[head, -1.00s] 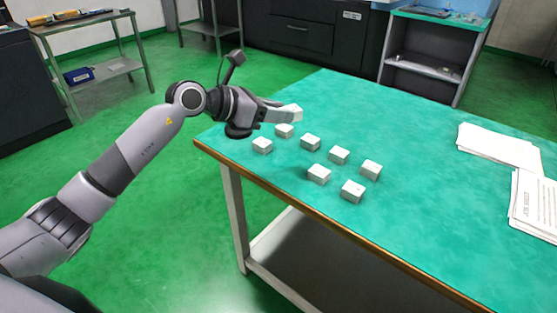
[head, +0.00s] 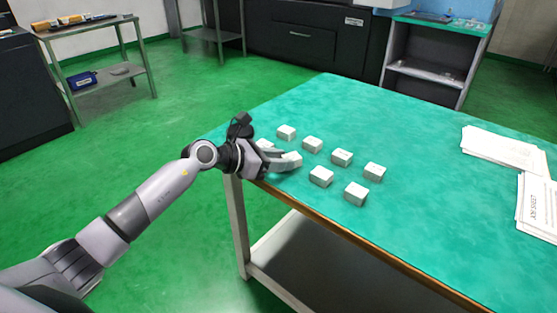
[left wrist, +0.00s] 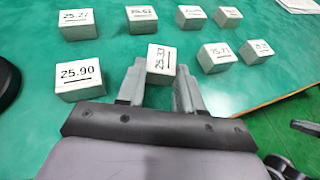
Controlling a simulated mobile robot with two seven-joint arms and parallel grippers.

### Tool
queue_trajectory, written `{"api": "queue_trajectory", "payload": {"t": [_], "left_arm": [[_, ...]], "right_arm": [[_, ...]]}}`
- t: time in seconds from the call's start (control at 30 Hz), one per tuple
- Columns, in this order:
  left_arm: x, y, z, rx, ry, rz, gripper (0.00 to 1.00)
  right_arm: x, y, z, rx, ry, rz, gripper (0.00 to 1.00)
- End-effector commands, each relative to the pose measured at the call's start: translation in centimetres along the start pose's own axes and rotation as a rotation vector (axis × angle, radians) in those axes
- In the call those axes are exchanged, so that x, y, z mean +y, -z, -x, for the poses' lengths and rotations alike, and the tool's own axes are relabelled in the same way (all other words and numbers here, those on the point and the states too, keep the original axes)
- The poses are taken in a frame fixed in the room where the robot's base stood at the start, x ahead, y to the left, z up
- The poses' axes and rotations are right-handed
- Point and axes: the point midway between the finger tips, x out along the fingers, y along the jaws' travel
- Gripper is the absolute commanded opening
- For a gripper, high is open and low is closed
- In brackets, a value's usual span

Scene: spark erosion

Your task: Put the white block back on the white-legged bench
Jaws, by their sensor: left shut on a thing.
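My left gripper (head: 280,161) is shut on a white block (head: 292,158) low over the near left corner of the green-topped bench (head: 430,180) with whitish legs. In the left wrist view the white block (left wrist: 161,60) sits between the fingertips of my gripper (left wrist: 160,86), its printed number turned sideways. I cannot tell whether its underside touches the bench top. A white block marked 25.90 (left wrist: 79,80) stands to the left of the fingers there. My right gripper is out of view.
Several similar numbered white blocks stand around the gripper, including one just right (head: 321,176) and one behind (head: 286,132). Papers (head: 503,148) lie at the bench's right side. The bench top between blocks and papers is clear. A tool table (head: 100,75) stands far left.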

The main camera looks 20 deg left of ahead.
Motion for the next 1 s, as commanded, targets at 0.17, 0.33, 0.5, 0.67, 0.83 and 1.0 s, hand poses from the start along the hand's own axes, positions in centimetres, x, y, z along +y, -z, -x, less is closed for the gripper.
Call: {"api": "queue_trajectory", "payload": {"t": [0.17,0.33,0.5,0.67,0.83,1.0], "left_arm": [[0.0,0.3,-0.1,-0.002,-0.001,-0.001,0.0],[0.0,0.2,-0.1,0.001,0.0,-0.001,0.61],[0.0,0.2,-0.1,0.001,0.0,-0.001,0.61],[0.1,-0.1,0.3,0.001,-0.001,-0.001,0.61],[0.1,0.0,2.6,0.003,-0.002,-0.003,0.61],[0.1,0.1,5.9,0.005,-0.002,-0.003,0.61]], "right_arm": [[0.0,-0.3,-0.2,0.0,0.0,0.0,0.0],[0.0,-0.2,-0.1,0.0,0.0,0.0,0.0],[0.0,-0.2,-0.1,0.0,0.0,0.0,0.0],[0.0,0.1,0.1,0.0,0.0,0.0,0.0],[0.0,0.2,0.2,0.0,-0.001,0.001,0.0],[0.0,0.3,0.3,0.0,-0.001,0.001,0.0]]}}
